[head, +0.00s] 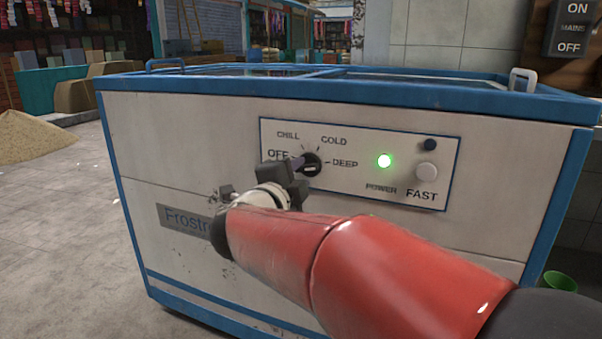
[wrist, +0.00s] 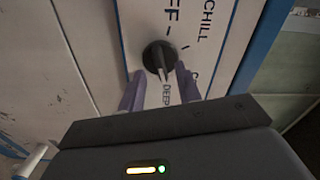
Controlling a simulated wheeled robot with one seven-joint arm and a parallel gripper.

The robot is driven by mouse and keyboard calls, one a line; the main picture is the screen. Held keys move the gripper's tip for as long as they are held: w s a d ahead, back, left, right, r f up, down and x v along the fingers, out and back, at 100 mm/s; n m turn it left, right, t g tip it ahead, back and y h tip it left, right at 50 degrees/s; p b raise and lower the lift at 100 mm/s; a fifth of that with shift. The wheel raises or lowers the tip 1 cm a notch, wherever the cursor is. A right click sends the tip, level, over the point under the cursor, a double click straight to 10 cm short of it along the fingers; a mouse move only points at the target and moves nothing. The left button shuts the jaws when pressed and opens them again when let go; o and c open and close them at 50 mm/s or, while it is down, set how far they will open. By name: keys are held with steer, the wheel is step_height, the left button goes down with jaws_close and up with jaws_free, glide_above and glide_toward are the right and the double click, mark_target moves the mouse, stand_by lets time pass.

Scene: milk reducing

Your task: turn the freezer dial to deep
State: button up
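The freezer dial (head: 311,164) is a dark round knob on the white control panel, with OFF to its left, CHILL and COLD above and DEEP to its right. In the wrist view the dial (wrist: 158,58) shows a raised grip with a pale mark towards the DEEP label (wrist: 168,94); the exact setting is hard to tell. My gripper (head: 299,164) is at the dial's left side in the head view. In the wrist view my gripper (wrist: 159,82) is open, its two purple fingers apart on either side of the dial's grip. I cannot tell whether they touch it.
The freezer (head: 480,235) is a white chest with blue edges. A mains switch (head: 571,28) is on the wall; a green cup (head: 559,282) is at lower right.

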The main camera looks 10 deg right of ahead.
steer(key=v, duration=0.6)
steer(key=s+a+r+n+t+y+p, duration=0.25)
steer(key=a+r+n+y+p, duration=0.3)
steer(key=n+y, duration=0.8)
steer(key=s+d+f+n+g+h+p, duration=0.1)
steer(key=s+d+f+n+g+p, duration=0.2)
steer(key=s, duration=0.6)
steer(key=s+d+f+n+g+h+p, duration=0.2)
steer(key=s+d+f+n+g+p, duration=0.1)
steer(key=s+d+f+n+g, duration=0.3)
steer(key=s+d+f+g, duration=0.1)
steer(key=s+f+g, duration=0.1)
steer(key=s+f, duration=0.1)
steer(key=shift+s+d+f, duration=0.3)
steer(key=shift+s, duration=0.25)
steer(key=shift+g, duration=0.25)
